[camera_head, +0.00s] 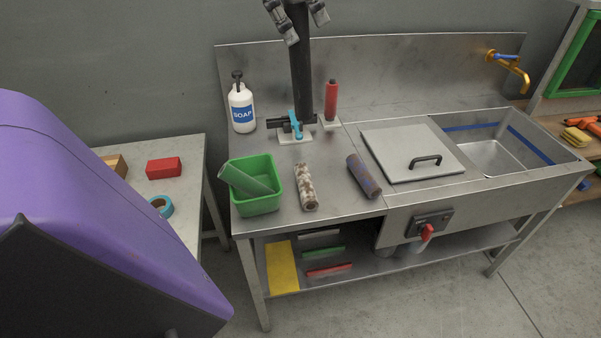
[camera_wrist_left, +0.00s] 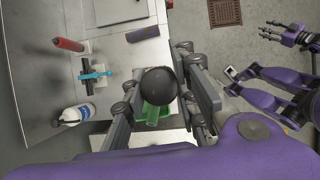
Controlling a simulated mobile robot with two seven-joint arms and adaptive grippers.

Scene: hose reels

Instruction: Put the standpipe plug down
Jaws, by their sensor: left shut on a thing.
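The standpipe plug, a long black pipe (camera_head: 302,70), stands upright in the head view, over the back of the steel worktop. My left gripper (camera_head: 296,14) is shut on its upper part. In the left wrist view its round dark end (camera_wrist_left: 157,82) sits between the fingers of my left gripper (camera_wrist_left: 158,100). I cannot tell whether its lower end touches the worktop or hangs above it; it ends beside the blue clamp (camera_head: 296,124). My right gripper (camera_wrist_left: 284,32) shows small at the upper right of the left wrist view, its fingers apart and empty.
Near the plug stand a soap bottle (camera_head: 242,108) and a red cylinder (camera_head: 331,101). In front are a green bin (camera_head: 240,203), a rusty roll (camera_head: 306,187) and a blue-brown roll (camera_head: 364,176). A lidded panel (camera_head: 388,145) and sink lie right. Bare worktop shows between the rolls.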

